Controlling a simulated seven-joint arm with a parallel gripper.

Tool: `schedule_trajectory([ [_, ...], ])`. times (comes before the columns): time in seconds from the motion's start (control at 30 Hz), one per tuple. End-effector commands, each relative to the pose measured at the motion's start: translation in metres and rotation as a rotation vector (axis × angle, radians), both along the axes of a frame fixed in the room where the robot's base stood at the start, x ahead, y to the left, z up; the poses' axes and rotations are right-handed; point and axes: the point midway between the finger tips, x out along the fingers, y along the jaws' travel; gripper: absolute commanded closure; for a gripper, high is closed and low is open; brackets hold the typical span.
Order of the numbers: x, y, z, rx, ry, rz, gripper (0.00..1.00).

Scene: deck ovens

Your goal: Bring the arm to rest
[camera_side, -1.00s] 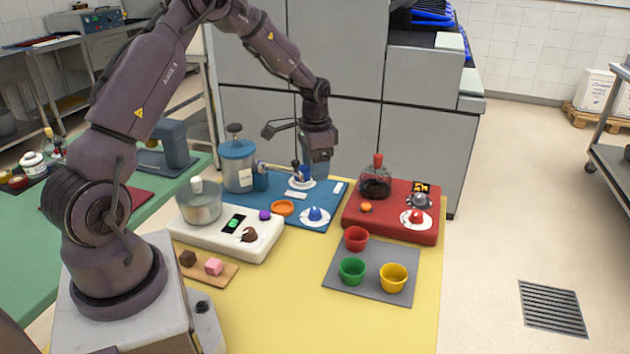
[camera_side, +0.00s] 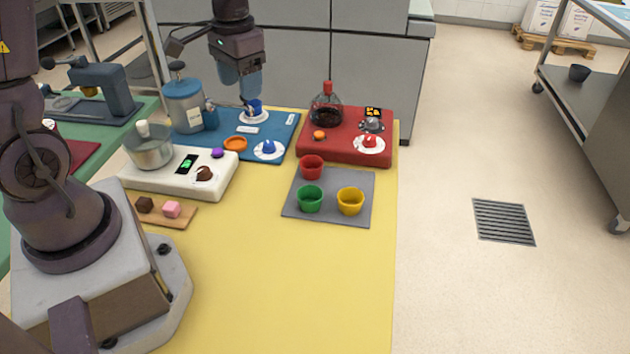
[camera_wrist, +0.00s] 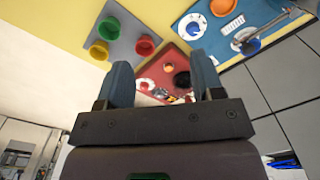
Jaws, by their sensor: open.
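My gripper (camera_side: 250,92) hangs fingers down above and behind the blue cup (camera_side: 254,105) in the side view. Whether the fingertips touch the cup is hard to tell there. In the wrist view my gripper's two blue-grey fingers (camera_wrist: 160,62) are spread wide with nothing between them. That view shows the blue cup (camera_wrist: 250,46) off to the right, apart from the fingers. The cup stands on a white saucer on the blue mat (camera_side: 284,128). The upper part of my arm is cut off by the side view's top edge.
A blue canister (camera_side: 183,106) stands left of the cup. A red board (camera_side: 345,152) with a dark-filled flask (camera_side: 327,108) lies to the right. Red (camera_side: 312,167), green (camera_side: 310,198) and yellow (camera_side: 350,201) cups stand on a grey mat. The yellow front tabletop (camera_side: 270,270) is clear.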

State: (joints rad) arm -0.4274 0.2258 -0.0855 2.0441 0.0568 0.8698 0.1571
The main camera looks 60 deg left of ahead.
Motion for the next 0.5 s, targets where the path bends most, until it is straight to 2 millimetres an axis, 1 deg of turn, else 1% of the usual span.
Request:
schedule_trajectory([
  [0.03,-0.011,-0.014,0.017,0.015,-0.031,0.002,0.39],
  [0.1,-0.026,-0.030,0.035,0.026,-0.069,0.010,0.39],
  [0.2,-0.049,-0.053,0.055,0.034,-0.132,0.013,0.39],
  [0.4,-0.094,-0.090,0.084,0.031,-0.279,-0.025,0.39],
  [0.5,-0.110,-0.103,0.094,0.024,-0.356,-0.065,0.39],
])
